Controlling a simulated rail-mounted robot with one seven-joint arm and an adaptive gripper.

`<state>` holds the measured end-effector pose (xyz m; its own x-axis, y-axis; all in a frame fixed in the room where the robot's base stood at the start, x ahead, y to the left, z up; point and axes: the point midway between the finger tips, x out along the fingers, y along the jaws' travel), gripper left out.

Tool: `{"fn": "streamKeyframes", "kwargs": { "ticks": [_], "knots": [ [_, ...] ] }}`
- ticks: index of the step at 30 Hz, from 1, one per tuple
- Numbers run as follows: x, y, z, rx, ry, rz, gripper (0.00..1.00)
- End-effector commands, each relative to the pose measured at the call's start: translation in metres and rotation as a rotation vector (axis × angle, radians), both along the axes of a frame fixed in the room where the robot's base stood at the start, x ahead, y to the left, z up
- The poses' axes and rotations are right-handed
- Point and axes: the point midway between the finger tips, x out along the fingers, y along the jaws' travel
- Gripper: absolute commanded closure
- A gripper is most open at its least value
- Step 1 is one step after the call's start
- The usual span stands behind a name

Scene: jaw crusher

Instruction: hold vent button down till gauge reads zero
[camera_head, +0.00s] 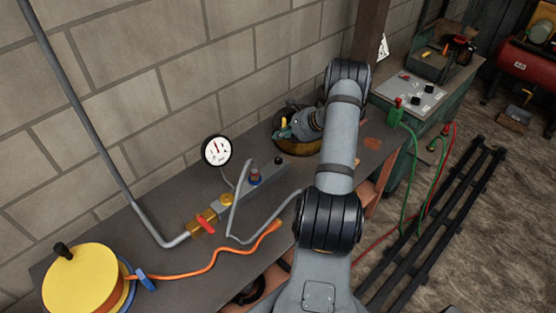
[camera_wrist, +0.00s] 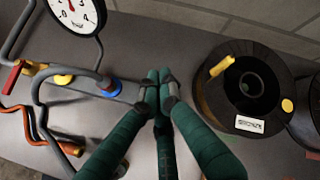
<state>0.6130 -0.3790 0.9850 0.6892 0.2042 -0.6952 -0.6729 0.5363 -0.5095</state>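The round white gauge (camera_head: 216,151) stands above the bench; in the wrist view (camera_wrist: 75,15) it is cut off at the top, its red needle pointing up-left, the reading too small to tell. A grey manifold below it carries a yellow button (camera_head: 227,199), a red button in a blue collar (camera_head: 255,177) and a black knob (camera_head: 278,160). I cannot tell which is the vent button. My gripper (camera_wrist: 158,82) has green-wrapped fingers with tips drawn together, right of the red button (camera_wrist: 108,87) and apart from it. The fingers hide the manifold's end in the wrist view.
A black spool (camera_wrist: 255,90) lies close right of my fingers. A red-handled valve (camera_head: 205,224), grey hose and orange cable (camera_head: 210,266) lie left along the bench. A yellow reel (camera_head: 82,278) stands front left. A block wall backs the bench.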

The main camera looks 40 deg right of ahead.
Motion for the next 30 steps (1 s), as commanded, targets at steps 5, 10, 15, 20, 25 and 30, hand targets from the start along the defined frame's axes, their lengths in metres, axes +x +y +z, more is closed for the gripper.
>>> {"fn": "streamKeyframes", "kwargs": {
  "ticks": [5, 10, 15, 20, 25, 30],
  "knots": [
    [0.0, 0.0, 0.0, 0.0, 0.001, 0.0, 1.0],
    [-0.001, 0.0, -0.004, 0.001, 0.002, 0.0, 1.0],
    [-0.001, 0.001, -0.016, 0.001, 0.004, 0.001, 1.0],
    [-0.001, 0.0, -0.035, 0.001, 0.004, -0.001, 1.0],
    [-0.001, 0.001, -0.06, 0.002, 0.004, 0.0, 1.0],
    [0.0, 0.0, -0.082, 0.0, 0.002, 0.001, 1.0]
  ]
}}
